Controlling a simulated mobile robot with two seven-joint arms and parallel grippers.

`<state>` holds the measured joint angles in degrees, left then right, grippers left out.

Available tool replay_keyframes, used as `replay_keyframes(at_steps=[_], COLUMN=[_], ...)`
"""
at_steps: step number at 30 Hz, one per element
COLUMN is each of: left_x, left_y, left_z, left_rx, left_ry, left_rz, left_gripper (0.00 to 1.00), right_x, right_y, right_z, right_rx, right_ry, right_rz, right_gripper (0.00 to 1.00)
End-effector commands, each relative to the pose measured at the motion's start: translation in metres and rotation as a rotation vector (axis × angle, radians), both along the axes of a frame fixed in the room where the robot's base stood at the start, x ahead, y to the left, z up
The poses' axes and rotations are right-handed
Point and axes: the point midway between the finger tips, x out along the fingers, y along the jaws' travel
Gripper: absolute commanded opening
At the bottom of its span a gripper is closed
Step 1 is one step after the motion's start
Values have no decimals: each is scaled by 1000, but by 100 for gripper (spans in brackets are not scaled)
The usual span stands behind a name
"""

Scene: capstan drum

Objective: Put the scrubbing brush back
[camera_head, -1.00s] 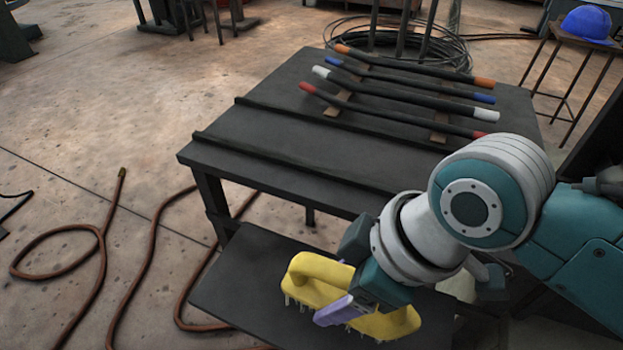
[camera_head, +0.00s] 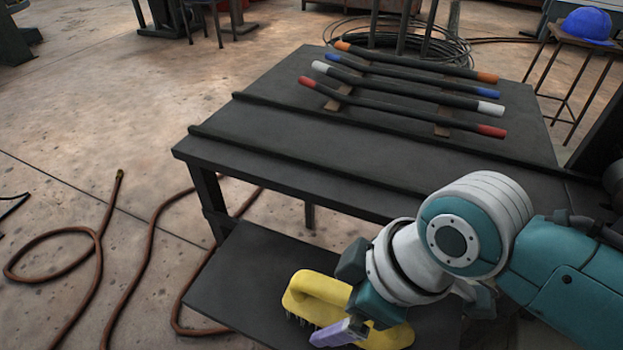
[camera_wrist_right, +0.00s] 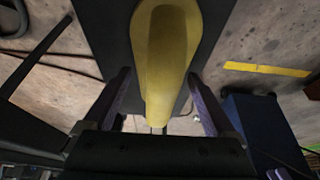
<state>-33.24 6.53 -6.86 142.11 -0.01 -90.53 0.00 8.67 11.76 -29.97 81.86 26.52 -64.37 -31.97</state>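The yellow scrubbing brush (camera_head: 322,290) is low at the front of the head view, over the dark lower shelf (camera_head: 235,285) of the table. Its pale bristles point down; I cannot tell whether they touch the shelf. My right gripper (camera_head: 340,333) has its purple fingers across the brush, one on the near side. The gripper hides part of the brush's right end.
The table top (camera_head: 250,115) carries several dark bars with coloured ends on wooden supports. Two raised strips cross it. A brown hose (camera_head: 100,260) lies on the floor at left. A blue helmet (camera_head: 587,25) rests on a stool at the back right.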

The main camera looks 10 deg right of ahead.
Motion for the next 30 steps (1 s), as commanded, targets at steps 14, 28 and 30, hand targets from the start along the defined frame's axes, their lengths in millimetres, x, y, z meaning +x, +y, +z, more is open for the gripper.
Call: replay_keyframes(at_steps=[14, 28, 30], left_x=[0, 0, 0], left_y=[0, 3, 3], left_z=[13, 58, 60], left_rx=[1, 11, 11], left_ry=[0, -1, -1], left_rz=[-1, -7, -7], left_gripper=[50, 50, 50], right_x=[-2, -23, -24], right_y=[-5, -35, -37], right_z=[19, 106, 111], right_rx=[-2, 0, 0], right_ry=[-1, 0, 0], right_rz=[0, 0, 0], right_gripper=[99, 99, 99])
